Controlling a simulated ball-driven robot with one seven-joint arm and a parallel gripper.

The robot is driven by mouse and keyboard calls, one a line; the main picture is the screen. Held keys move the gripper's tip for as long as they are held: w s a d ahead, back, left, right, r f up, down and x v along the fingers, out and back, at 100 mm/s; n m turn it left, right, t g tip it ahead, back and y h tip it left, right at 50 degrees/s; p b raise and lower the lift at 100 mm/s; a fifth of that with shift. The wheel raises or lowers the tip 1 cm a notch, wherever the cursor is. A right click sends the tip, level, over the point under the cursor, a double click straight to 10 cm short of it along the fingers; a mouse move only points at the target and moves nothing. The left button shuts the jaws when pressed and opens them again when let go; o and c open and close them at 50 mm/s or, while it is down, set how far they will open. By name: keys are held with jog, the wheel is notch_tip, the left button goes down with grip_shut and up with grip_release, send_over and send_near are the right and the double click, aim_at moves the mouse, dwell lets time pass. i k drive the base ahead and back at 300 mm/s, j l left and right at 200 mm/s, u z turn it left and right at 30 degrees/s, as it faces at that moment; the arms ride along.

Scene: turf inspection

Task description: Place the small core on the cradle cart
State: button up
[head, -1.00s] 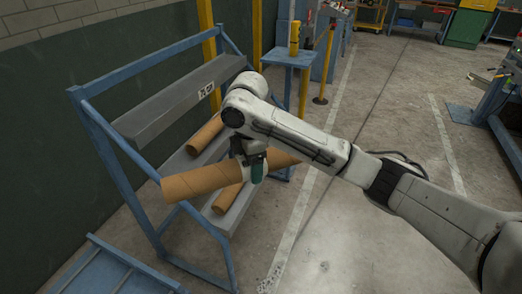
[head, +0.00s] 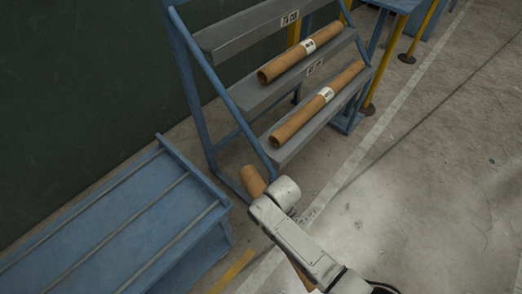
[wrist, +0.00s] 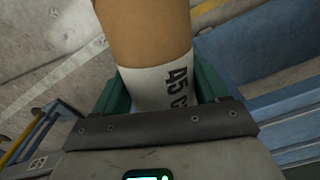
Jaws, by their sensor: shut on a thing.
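A tan cardboard core with a white band is held in my gripper (wrist: 160,88). In the wrist view the band on this held core (wrist: 152,45) reads "45 C", the rest cut off, and the green fingers press on both sides of it. In the head view, one end of the core (head: 253,181) sticks out past my wrist and a sliver shows beyond my forearm; my fingers are hidden there. The cradle cart (head: 95,232), blue with long grey rails, stands at lower left, with nothing on its visible top. The core is to its right, apart from it in the picture.
A blue-framed rack (head: 193,90) stands behind, with one labelled core (head: 285,63) on its middle shelf and another (head: 300,115) on its lower shelf. The visible top shelf is empty. A blue stand and yellow posts are at upper right. Open concrete floor lies to the right.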

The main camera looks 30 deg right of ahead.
aim_at(110, 266)
jog(key=k+j+z, duration=0.1)
jog(key=z, duration=0.35)
jog(key=k+j+z, duration=0.15)
jog(key=z, duration=0.3)
jog(key=k+j+z, duration=0.1)
jog(key=k, duration=0.35)
jog(key=u, duration=0.4)
jog(key=k+j+u, duration=0.1)
jog(key=u, duration=0.3)
jog(key=j+u, duration=0.15)
jog(key=u, duration=0.2)
